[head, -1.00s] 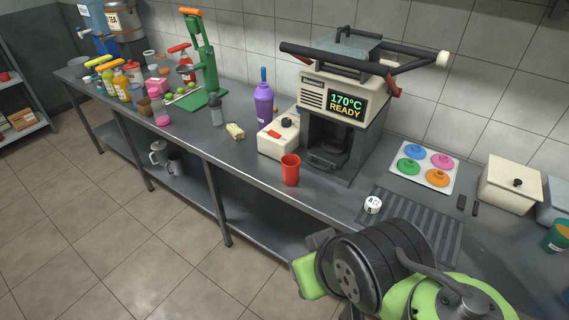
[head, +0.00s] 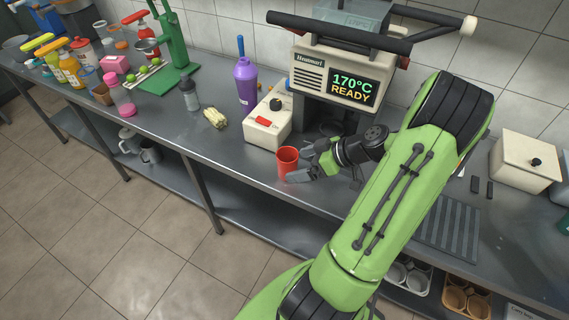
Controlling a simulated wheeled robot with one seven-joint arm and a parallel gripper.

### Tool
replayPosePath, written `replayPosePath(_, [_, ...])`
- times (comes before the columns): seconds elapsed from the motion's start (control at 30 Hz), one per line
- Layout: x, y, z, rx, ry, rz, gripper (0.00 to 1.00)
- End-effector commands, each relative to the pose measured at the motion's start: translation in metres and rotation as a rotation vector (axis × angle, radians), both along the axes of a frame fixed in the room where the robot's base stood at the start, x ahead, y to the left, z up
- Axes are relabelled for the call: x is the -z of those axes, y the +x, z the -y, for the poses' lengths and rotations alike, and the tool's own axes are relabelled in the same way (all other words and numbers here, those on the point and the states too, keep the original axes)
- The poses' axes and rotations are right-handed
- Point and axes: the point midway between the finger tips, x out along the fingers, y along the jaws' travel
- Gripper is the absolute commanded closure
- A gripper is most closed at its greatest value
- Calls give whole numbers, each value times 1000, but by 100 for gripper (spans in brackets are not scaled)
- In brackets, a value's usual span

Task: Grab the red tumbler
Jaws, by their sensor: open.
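The red tumbler (head: 287,160) stands upright near the front edge of the steel counter, in front of the cream box with the red switch. My gripper (head: 303,165) is at counter height, just right of the tumbler. Its fingers are open, one toward the back and one toward the front at the tumbler's right side. The front finger overlaps the tumbler's lower edge in the picture. I cannot tell whether either finger touches it.
The cream box (head: 266,130) is close behind the tumbler. The heated press (head: 338,85) reading 170°C READY stands behind my gripper. A purple bottle (head: 246,85), a yellowish block (head: 215,118) and a grey shaker (head: 190,96) are to the left. The counter just left of the tumbler is clear.

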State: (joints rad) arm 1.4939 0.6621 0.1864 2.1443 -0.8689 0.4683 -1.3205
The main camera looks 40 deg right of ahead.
Motion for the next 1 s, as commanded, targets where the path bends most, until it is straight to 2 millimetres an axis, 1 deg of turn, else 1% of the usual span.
replayPosePath(0.03, [11, -12, 22, 57, 15, 92, 2])
replayPosePath(0.1, [17, -24, 43, 110, 0, 201, 2])
replayPosePath(0.2, [21, -34, 60, 157, -24, 287, 2])
replayPosePath(0.27, [23, -32, 62, 165, -31, 306, 2])
replayPosePath(0.37, [30, -13, 56, 161, -31, 310, 2])
replayPosePath(0.6, [54, 40, 41, 162, -30, 304, 2])
replayPosePath(0.7, [60, 53, 37, 163, -31, 303, 2])
replayPosePath(0.87, [64, 66, 34, 162, -32, 302, 2])
replayPosePath(1.0, [72, 90, 27, 162, -30, 303, 2])
